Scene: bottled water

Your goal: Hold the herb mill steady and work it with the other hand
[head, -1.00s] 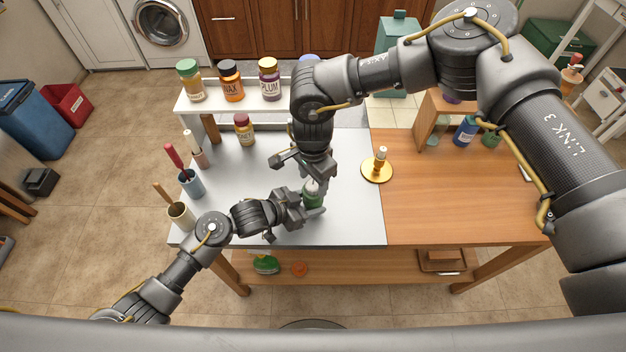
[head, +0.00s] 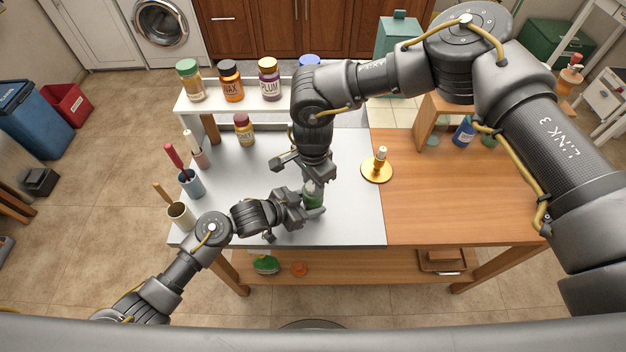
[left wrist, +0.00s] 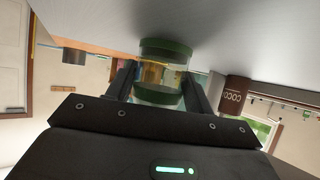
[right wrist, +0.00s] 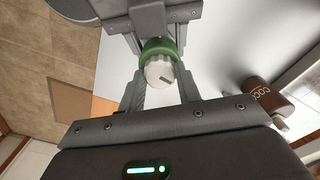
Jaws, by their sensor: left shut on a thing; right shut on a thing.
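The herb mill (head: 314,199) stands upright near the front of the grey mat, partly hidden by both grippers. In the left wrist view the mill (left wrist: 163,65) shows upside down, with green bands and a clear middle. My left gripper (head: 308,207) is shut around its body from the left, one finger on each side. My right gripper (head: 313,183) points down over the mill and is shut on its pale ridged knob. The knob (right wrist: 159,73) shows between the fingers in the right wrist view, above a green collar.
A white shelf (head: 235,103) holds several labelled jars at the back. The wooden tabletop (head: 455,200) at right is mostly clear.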

